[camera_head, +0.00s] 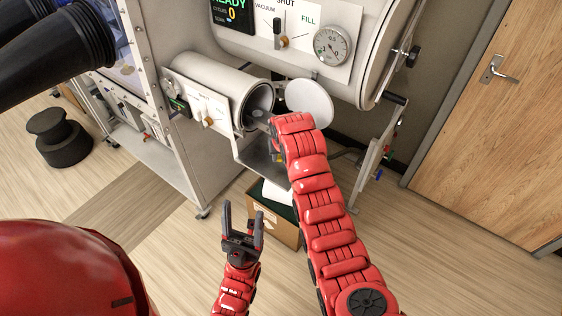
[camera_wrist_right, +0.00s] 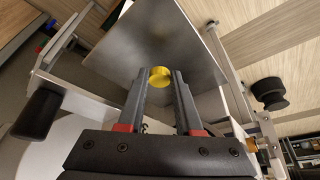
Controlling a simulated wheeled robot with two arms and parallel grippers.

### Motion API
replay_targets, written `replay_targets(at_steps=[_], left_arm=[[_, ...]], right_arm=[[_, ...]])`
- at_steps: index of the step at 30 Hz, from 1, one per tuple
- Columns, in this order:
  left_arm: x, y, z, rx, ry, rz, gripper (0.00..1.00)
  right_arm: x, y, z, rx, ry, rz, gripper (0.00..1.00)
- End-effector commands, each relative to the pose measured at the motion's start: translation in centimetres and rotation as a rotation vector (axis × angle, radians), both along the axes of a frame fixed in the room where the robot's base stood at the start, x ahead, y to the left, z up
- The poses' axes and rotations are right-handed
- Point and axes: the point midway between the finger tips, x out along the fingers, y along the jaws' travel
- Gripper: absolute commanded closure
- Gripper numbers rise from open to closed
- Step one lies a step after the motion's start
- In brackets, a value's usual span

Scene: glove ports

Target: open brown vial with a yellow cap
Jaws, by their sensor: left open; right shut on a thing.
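The yellow cap (camera_wrist_right: 160,77) shows between the fingertips of my right gripper (camera_wrist_right: 160,82) in the right wrist view. The gripper is shut on it. No brown vial body can be made out. In the head view my right gripper (camera_head: 260,122) is at the open mouth of the small cylindrical chamber (camera_head: 225,85), and the cap cannot be made out there. My left gripper (camera_head: 243,215) is open and empty, low and in front of the chamber, with its fingers pointing up.
The round white chamber door (camera_head: 310,101) stands open beside my right arm. A metal tray (camera_head: 259,158) lies below the mouth; a cardboard box (camera_head: 283,230) is on the floor. A black stool (camera_head: 62,138) stands at left.

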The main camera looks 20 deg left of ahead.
Motion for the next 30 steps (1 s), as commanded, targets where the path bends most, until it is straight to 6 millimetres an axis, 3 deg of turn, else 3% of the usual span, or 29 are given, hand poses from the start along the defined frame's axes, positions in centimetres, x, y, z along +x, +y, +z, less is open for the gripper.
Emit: replay_targets(at_steps=[4,10,22,23,27,30], left_arm=[[0.0,0.0,0.9,0.0,0.0,0.0,0.35],[0.0,0.0,2.6,0.0,0.0,0.0,0.35],[0.0,0.0,1.9,0.0,0.0,0.0,0.35],[0.0,0.0,2.1,0.0,0.0,0.0,0.35],[0.0,0.0,2.2,0.0,0.0,0.0,0.35],[0.0,0.0,2.2,0.0,0.0,0.0,0.35]], right_arm=[[0.0,0.0,-0.6,-0.003,0.003,0.001,1.0],[-0.1,0.0,-3.0,-0.002,0.005,0.0,1.0],[0.0,0.0,-4.1,0.0,0.001,0.0,1.0],[0.0,0.0,-4.0,0.0,0.001,0.0,0.61],[0.0,0.0,-3.9,0.0,0.001,0.0,0.36],[0.0,0.0,-3.9,0.0,0.001,0.0,0.36]])
